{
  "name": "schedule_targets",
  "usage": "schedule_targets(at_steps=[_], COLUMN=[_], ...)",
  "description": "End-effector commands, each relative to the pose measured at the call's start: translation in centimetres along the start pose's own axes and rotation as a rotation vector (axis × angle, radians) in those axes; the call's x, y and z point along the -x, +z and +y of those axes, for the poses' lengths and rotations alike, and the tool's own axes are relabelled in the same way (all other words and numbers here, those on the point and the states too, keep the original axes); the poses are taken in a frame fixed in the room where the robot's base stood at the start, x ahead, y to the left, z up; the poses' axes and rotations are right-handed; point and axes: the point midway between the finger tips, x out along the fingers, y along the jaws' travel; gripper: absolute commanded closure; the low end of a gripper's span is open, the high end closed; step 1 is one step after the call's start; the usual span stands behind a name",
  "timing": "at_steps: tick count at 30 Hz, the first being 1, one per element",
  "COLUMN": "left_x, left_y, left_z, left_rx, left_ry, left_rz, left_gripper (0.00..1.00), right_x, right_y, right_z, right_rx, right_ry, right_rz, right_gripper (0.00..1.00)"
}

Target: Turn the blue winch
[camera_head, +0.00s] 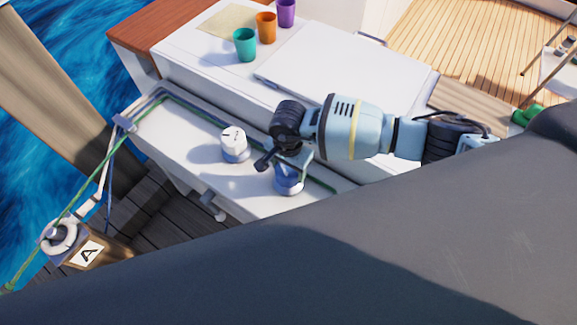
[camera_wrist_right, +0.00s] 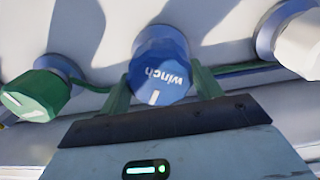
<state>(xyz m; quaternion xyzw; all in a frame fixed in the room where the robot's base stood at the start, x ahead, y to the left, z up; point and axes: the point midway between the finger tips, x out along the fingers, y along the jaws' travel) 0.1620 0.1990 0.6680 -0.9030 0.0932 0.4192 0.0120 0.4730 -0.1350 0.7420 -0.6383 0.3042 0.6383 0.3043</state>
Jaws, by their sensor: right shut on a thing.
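The blue winch (camera_head: 289,184) stands on the white ledge, partly hidden by my right gripper (camera_head: 290,166) in the head view. In the right wrist view the blue winch (camera_wrist_right: 158,62) shows the word "winch" and a white mark on its top. The two green-tinted fingers of my right gripper (camera_wrist_right: 163,88) are on either side of it, shut on it. My right arm reaches in from the right, over the white hatch lid. My left gripper is not in view.
A white winch (camera_head: 234,145) stands left of the blue one. A green winch (camera_wrist_right: 36,96) shows in the wrist view. Teal (camera_head: 245,44), orange (camera_head: 266,27) and purple (camera_head: 285,12) cups stand at the back. A large dark grey surface (camera_head: 400,240) covers the lower right.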

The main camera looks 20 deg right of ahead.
Motion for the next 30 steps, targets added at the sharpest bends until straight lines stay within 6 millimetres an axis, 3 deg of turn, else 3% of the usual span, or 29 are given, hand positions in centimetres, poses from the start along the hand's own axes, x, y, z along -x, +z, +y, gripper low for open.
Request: schedule_targets(at_steps=[18, 30], left_x=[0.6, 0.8], left_y=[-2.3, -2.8], left_z=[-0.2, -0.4], left_rx=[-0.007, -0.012], left_ry=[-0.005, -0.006], left_rz=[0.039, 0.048], left_gripper=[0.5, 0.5], right_x=[0.3, 0.1], right_y=[-0.1, 0.0], right_z=[0.0, 0.0], right_rx=[-0.471, -0.623], right_ry=[-0.001, 0.0], right_rz=[0.002, 0.0], right_gripper=[0.59, 0.59])
